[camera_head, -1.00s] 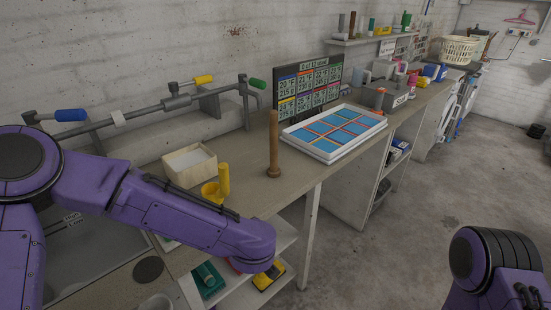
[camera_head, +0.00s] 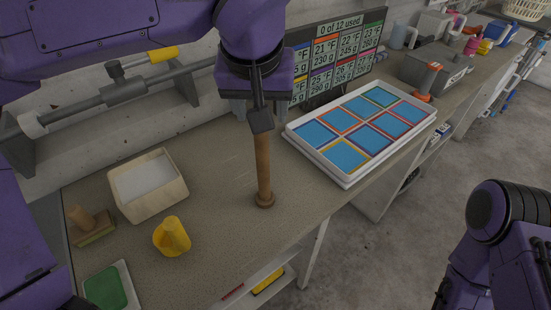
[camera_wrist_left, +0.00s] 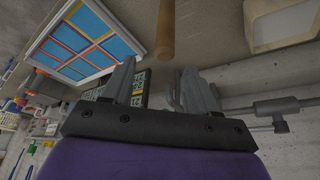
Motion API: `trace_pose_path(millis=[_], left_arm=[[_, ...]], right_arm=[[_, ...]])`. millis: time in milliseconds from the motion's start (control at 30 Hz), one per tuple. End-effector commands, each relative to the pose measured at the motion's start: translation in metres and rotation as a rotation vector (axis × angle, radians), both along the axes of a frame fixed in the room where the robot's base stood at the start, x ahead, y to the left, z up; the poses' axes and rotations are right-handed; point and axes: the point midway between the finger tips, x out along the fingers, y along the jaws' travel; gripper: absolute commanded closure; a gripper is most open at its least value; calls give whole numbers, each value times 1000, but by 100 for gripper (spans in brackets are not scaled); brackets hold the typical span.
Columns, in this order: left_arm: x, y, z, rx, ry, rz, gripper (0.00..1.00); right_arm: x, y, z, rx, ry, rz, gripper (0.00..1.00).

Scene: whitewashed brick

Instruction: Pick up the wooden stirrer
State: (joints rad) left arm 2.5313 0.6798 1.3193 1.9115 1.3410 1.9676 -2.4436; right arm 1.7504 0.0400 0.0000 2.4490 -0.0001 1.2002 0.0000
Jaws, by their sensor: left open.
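The wooden stirrer (camera_head: 263,172) stands upright on the worktop, its round foot down, left of the tray. Its upper end is hidden behind my left gripper (camera_head: 260,112) in the head view. My left gripper is above it, pointing down, with its fingers apart. In the left wrist view the stirrer (camera_wrist_left: 166,28) reaches to just in front of the gap between the open fingertips (camera_wrist_left: 159,68), apart from both fingers. My right arm shows at the lower right edge of the head view, but its gripper is out of view.
A white tray (camera_head: 348,183) with blue squares lies right of the stirrer, a display board (camera_head: 340,50) behind it. Left are an open box (camera_head: 178,200), a yellow cup (camera_head: 170,240), a brush (camera_head: 90,228) and a green sponge tray (camera_head: 108,290). Worktop around the stirrer's foot is clear.

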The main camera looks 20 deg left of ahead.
Motion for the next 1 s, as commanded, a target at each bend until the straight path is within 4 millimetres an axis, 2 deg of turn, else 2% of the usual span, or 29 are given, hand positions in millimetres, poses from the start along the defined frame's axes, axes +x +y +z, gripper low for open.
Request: trace_pose_path(millis=[67,133,267,467,700,967,1000], left_arm=[[-6,-1,5,-5,5,-27,42],[-8,0,0,-5,8,-36,42],[-5,2,-22,-4,4,-36,42],[12,5,-48,-5,11,-35,42],[27,9,-88,-5,13,-36,42],[29,10,-93,-5,11,-35,42],[29,10,-93,-5,11,-35,51]], right_arm=[[-1,0,0,0,1,0,54],[-1,0,0,0,1,0,54],[-1,0,0,0,2,0,54],[-1,0,2,0,4,0,54],[0,0,6,0,1,0,54],[-1,0,6,0,1,0,54],[-1,0,6,0,2,0,54]])
